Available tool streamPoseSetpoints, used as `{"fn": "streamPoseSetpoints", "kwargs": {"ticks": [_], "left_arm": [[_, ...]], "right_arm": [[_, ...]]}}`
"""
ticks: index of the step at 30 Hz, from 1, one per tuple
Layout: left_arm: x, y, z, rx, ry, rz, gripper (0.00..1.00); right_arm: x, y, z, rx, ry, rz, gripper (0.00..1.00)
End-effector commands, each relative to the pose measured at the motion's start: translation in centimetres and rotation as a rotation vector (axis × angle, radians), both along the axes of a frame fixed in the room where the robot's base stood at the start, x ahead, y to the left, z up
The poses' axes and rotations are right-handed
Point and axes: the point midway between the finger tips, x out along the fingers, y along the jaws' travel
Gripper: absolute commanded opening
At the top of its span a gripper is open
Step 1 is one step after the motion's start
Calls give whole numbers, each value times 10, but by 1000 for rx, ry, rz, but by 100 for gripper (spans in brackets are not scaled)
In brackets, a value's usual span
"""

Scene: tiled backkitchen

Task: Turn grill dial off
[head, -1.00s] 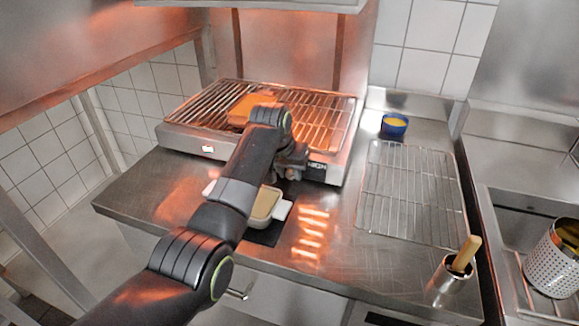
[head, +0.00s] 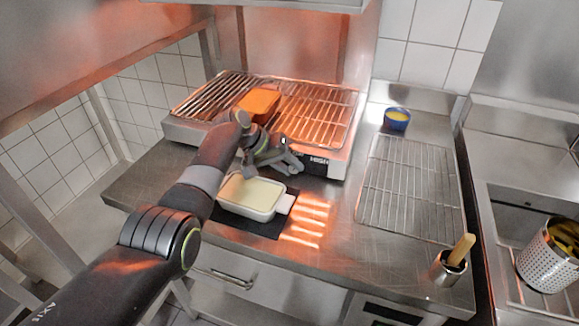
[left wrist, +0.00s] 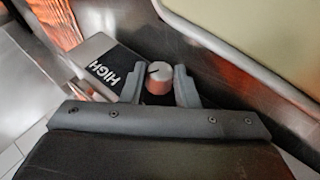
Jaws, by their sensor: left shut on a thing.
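The grill (head: 182,131) stands at the back of the steel counter, with bars lit orange and an orange slab (head: 259,103) on top. Its front panel reads HIGH (head: 318,161), and this label also shows in the left wrist view (left wrist: 105,74). The round silver grill dial (left wrist: 159,79) with a dark pointer mark sits between the fingers of my left gripper (left wrist: 159,86), which is shut on it. In the head view my left gripper (head: 291,166) is at the grill's front, and the dial is hidden there. My right gripper is not in view.
A white dish (head: 250,196) with pale contents stands on a dark mat in front of the grill, close below my gripper. To the right are a wire rack (head: 408,190), a blue bowl (head: 397,119), a metal cup (head: 447,269) with a wooden handle, and a sink.

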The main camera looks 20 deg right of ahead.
Motion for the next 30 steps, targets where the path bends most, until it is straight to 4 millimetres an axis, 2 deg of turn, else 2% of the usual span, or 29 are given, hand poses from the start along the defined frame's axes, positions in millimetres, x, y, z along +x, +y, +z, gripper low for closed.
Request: {"fn": "streamPoseSetpoints", "kwargs": {"ticks": [12, 13, 18, 30], "left_arm": [[1, 0, 0, -8, 3, 0, 4], [1, 0, 0, -8, 3, 0, 28], [0, 0, 0, -8, 4, 0, 49], [1, 4, 5, -8, 3, 1, 49]], "right_arm": [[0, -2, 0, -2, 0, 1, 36], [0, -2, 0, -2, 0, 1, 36], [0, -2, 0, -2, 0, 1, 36], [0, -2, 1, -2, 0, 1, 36]]}}
